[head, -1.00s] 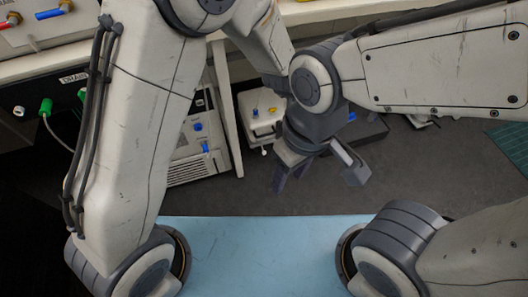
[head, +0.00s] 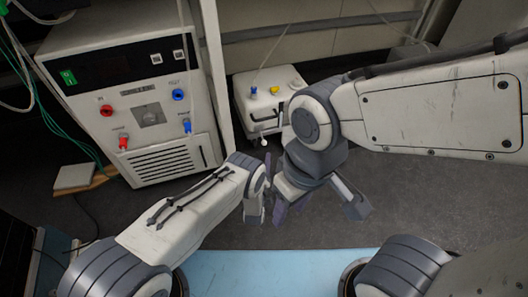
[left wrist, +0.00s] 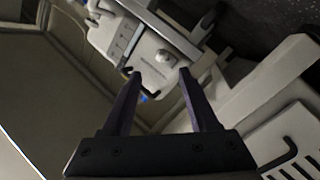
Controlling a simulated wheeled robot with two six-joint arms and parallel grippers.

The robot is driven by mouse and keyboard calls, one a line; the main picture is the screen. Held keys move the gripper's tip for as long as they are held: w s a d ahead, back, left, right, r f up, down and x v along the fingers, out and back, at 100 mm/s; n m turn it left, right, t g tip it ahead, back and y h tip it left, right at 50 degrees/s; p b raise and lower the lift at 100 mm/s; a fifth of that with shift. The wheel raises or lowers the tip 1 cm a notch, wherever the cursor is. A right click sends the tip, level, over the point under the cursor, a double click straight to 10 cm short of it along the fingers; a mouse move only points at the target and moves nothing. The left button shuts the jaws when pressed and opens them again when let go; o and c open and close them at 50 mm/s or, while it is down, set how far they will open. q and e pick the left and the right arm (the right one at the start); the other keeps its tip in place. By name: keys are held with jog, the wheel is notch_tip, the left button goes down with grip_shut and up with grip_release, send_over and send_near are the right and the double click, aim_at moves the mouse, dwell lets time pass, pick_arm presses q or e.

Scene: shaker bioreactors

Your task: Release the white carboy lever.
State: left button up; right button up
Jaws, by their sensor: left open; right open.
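In the left wrist view the open left gripper (left wrist: 160,74) points at a white body with a pale round knob (left wrist: 162,55) between and beyond the fingertips; nothing is held. My right gripper (head: 290,208) is open and empty, lower and to the right.
A white control unit (head: 135,100) with red and blue ports and a vent stands left of the carboy, with a white upright panel (head: 212,65) between them. A light-blue surface (head: 250,265) lies in front. Dark floor is clear at right.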

aim_at(264, 143)
pick_arm(q)
jog(key=w+b, duration=0.2)
jog(key=w, duration=0.1)
jog(key=w+b, duration=0.2)
jog(key=w, duration=0.1)
jog(key=w+b, duration=0.2)
jog(key=w, duration=0.1)
jog(key=shift+w+d+f, duration=0.1)
jog(key=shift+d+f, duration=0.25)
jog(key=shift+d, duration=0.05)
jog(key=shift+w+r, duration=0.2)
jog(key=shift+w, duration=0.25)
jog(key=shift+c, duration=0.3)
grip_shut()
jog(key=shift+s+f, duration=0.1)
